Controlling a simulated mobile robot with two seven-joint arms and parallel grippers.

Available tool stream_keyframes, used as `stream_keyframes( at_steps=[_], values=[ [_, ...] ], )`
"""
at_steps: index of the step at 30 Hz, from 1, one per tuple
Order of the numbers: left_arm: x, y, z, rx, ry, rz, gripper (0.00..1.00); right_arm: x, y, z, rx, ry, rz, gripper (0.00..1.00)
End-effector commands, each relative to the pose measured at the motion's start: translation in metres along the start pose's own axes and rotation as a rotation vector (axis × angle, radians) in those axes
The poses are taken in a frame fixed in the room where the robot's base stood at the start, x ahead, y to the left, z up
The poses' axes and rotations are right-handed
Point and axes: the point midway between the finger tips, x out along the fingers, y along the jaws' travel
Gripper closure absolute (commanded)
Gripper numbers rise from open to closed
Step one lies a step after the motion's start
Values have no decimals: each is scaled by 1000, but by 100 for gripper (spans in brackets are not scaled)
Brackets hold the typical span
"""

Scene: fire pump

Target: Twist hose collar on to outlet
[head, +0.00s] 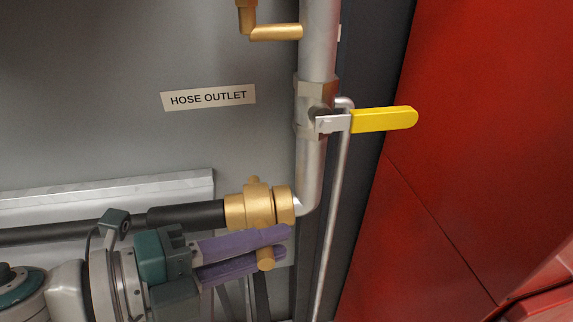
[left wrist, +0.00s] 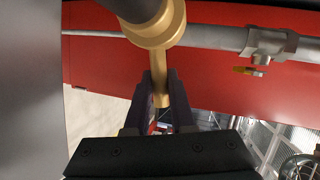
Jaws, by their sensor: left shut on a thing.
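The brass hose collar (head: 240,211) is on the end of the black hose (head: 185,215), low in the middle of the head view. It lies against the brass outlet end (head: 285,205) on the bent silver pipe; I cannot tell how far it is threaded. One lug points up and one points down. My left gripper (head: 284,245), with purple fingers, is below the collar and shut on the lower lug (head: 265,262). In the left wrist view, the lug (left wrist: 162,98) sits between the dark fingers, under the collar (left wrist: 155,32). My right gripper is out of view.
Above the outlet, a valve with a yellow lever (head: 385,119) sticks out right from the silver pipe (head: 318,50). A "HOSE OUTLET" label (head: 208,97) is on the grey panel. A metal ledge (head: 120,194) runs behind the hose. A red panel (head: 480,130) stands at right.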

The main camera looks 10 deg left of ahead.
Motion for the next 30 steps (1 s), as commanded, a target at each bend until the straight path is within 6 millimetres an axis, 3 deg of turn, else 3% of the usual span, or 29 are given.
stream_keyframes(
  at_steps=[22,30],
  values=[
    [0,-1,0,-1,1,0,100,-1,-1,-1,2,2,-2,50],
    [-2,-10,0,-59,13,27,100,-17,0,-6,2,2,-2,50]
  ],
)
